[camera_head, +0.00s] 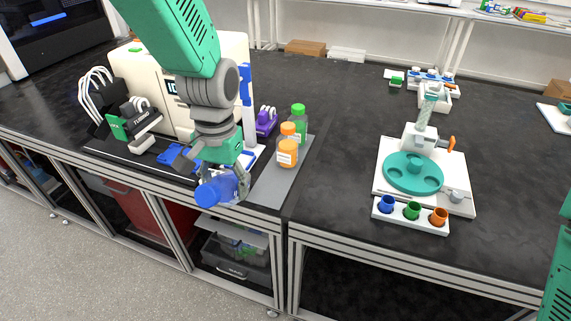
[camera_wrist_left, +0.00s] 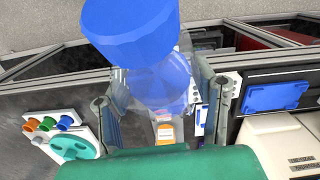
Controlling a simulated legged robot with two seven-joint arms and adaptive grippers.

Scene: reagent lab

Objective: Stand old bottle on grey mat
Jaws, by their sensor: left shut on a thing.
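A clear bottle with a large blue cap (camera_head: 214,191) is between the fingers of my left gripper (camera_head: 228,172), near the table's front edge. It lies tilted, with the cap toward the camera. In the left wrist view the blue cap (camera_wrist_left: 130,32) is large at the top, and the clear body is between the two fingers, which are shut on it. The grey mat (camera_head: 267,191) lies just right of the gripper. Two orange-capped bottles (camera_head: 287,153) and a green-capped bottle (camera_head: 298,113) stand on its middle and back. My right gripper is out of view.
A cream-coloured machine (camera_head: 235,50) stands behind my left arm. The front part of the mat is bare. A white stand with a teal disc (camera_head: 413,172) and a rack of coloured cups (camera_head: 411,211) is to the right. Dark table between is clear.

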